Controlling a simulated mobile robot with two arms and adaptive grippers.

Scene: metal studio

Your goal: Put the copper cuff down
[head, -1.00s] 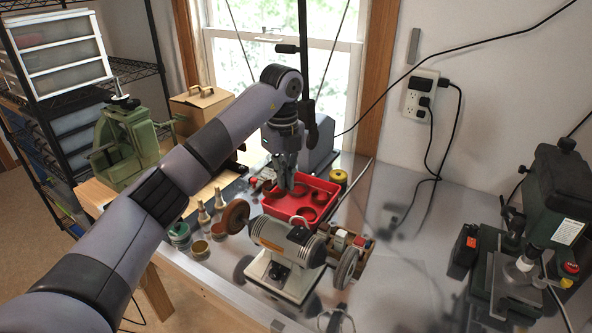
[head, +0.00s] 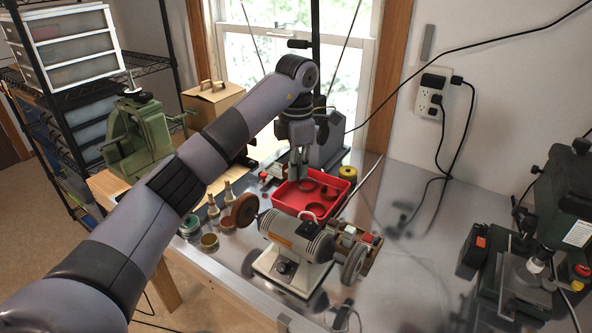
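A red tray (head: 345,201) stands on the metal bench behind the bench grinder. Several dark copper-coloured rings lie in it, one at the right (head: 329,193) and one at the back (head: 309,186); I cannot tell which is the copper cuff. My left gripper (head: 298,174) points straight down over the back left part of the tray. Its fingertips are close to the rings, and the fingers are too small to show whether they are apart or hold a ring. My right gripper is out of view.
The bench grinder (head: 296,243) stands in front of the tray. Bottles (head: 213,206) and small tins (head: 209,242) are left of it. A yellow spool (head: 347,173) is behind the tray. A green drill press (head: 564,215) stands at the right. The bench between is mostly clear.

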